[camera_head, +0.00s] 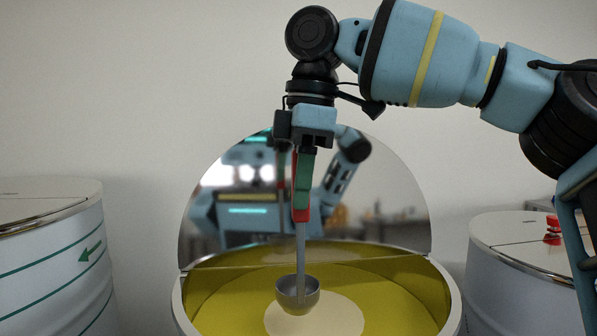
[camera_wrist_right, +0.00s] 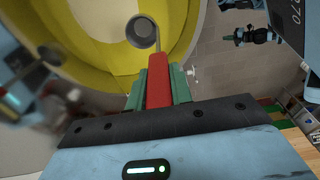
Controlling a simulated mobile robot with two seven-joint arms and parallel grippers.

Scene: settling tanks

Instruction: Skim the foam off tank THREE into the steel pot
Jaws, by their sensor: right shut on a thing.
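The middle tank (camera_head: 455,300) stands open with its shiny half lid raised at the back. It holds yellow liquid (camera_head: 400,300) with a pale foam patch (camera_head: 335,318) near the middle. My right gripper (camera_head: 303,180) is shut on the red handle of a steel ladle (camera_head: 298,295). The ladle hangs upright with its bowl over the foam; I cannot tell whether it touches the surface. In the right wrist view the ladle bowl (camera_wrist_right: 143,32) and red handle (camera_wrist_right: 159,85) show between green finger pads. I see no tank number. The steel pot and my left gripper are not in view.
A closed white tank (camera_head: 50,250) with green bands and an arrow stands at the left. Another closed tank (camera_head: 510,280) with a red knob (camera_head: 552,230) on its lid stands at the right. The raised lid (camera_head: 400,200) stands close behind the ladle and mirrors my body.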

